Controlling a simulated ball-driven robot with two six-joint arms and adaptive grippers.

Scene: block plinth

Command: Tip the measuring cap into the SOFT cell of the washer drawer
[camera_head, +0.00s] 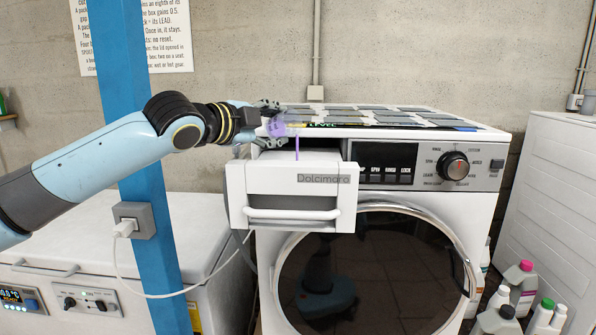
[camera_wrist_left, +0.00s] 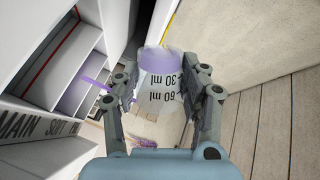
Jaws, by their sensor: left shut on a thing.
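The washer drawer (camera_head: 290,180) is pulled out at the machine's upper left. My left gripper (camera_head: 270,128) is shut on the measuring cap (camera_head: 280,126), above the drawer. In the left wrist view the clear cap (camera_wrist_left: 162,85) sits between the two fingers, tilted, with 30 ml and 60 ml marks and purple liquid in it. A thin purple stream (camera_head: 297,147) runs down from the cap toward the drawer; it also shows in the wrist view (camera_wrist_left: 95,83). MAIN and SOFT labels (camera_wrist_left: 45,125) mark the drawer's edge. I cannot tell surely which cell the stream enters. My right gripper is out of view.
The white washer (camera_head: 480,215) has dark panels on its top and a round door below. A blue post (camera_head: 150,220) with a socket and cable stands near my left arm. A white chest unit (camera_head: 205,235) is at left. Several bottles (camera_head: 520,285) stand at lower right.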

